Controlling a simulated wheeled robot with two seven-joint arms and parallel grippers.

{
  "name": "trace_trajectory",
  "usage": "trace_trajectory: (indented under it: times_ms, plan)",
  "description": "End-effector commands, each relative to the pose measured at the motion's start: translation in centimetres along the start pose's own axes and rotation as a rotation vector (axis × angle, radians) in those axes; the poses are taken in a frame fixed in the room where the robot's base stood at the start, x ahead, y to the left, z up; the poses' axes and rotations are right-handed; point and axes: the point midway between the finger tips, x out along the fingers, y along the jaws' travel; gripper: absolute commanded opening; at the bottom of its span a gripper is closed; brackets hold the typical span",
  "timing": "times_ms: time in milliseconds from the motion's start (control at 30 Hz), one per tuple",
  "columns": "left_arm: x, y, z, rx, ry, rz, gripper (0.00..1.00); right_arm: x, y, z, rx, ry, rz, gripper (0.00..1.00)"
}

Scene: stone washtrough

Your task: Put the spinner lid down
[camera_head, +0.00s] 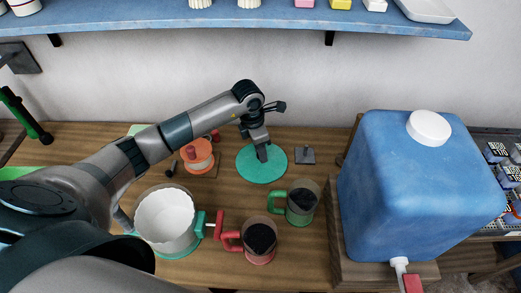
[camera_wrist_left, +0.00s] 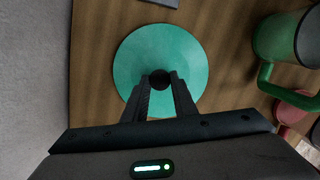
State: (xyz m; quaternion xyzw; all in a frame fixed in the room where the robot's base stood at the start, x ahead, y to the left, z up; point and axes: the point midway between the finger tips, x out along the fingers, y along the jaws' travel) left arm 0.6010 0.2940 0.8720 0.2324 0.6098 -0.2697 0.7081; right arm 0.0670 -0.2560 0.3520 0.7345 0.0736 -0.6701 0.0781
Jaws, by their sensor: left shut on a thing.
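The spinner lid (camera_head: 252,172) is a flat round teal disc over the wooden table, left of a small grey square plate. In the left wrist view the lid (camera_wrist_left: 185,48) has a dark round knob (camera_wrist_left: 160,79) at its middle. My left gripper (camera_head: 262,155) comes down over the lid from above; in the left wrist view its two fingers (camera_wrist_left: 161,92) are shut on the knob from both sides. I cannot tell whether the lid touches the table. My right gripper is not in view.
A white basket in a clear bowl (camera_head: 166,222) stands at front left. A green-handled mug (camera_head: 301,201) and a red-handled mug (camera_head: 260,238) stand in front of the lid. An orange spool-like thing (camera_head: 197,157) is to its left, the grey plate (camera_head: 305,155) to its right. A large blue tank (camera_head: 420,185) stands at right.

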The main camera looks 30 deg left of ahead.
Motion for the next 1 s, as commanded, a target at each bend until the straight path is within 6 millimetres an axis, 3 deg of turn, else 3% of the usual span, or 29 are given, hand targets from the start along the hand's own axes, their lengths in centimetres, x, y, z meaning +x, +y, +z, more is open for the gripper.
trace_trajectory:
  times_ms: [133, 167, 233, 733, 1000]
  plan:
    - [0.4, 0.0, 0.0, 0.000, 0.000, 0.000, 0.00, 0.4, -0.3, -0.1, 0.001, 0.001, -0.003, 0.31]
    - [0.3, 0.0, 0.0, 0.000, 0.000, 0.000, 0.27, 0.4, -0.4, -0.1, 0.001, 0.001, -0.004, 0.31]
    - [0.2, 0.0, 0.0, 0.000, 0.000, 0.000, 0.44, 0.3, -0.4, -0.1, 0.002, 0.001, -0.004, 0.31]
    - [-0.2, 0.1, 0.0, 0.000, -0.001, 0.001, 0.44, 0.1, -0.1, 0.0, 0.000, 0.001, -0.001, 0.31]
    - [-3.6, 0.1, 0.1, 0.002, -0.004, 0.003, 0.44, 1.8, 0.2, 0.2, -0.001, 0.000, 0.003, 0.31]
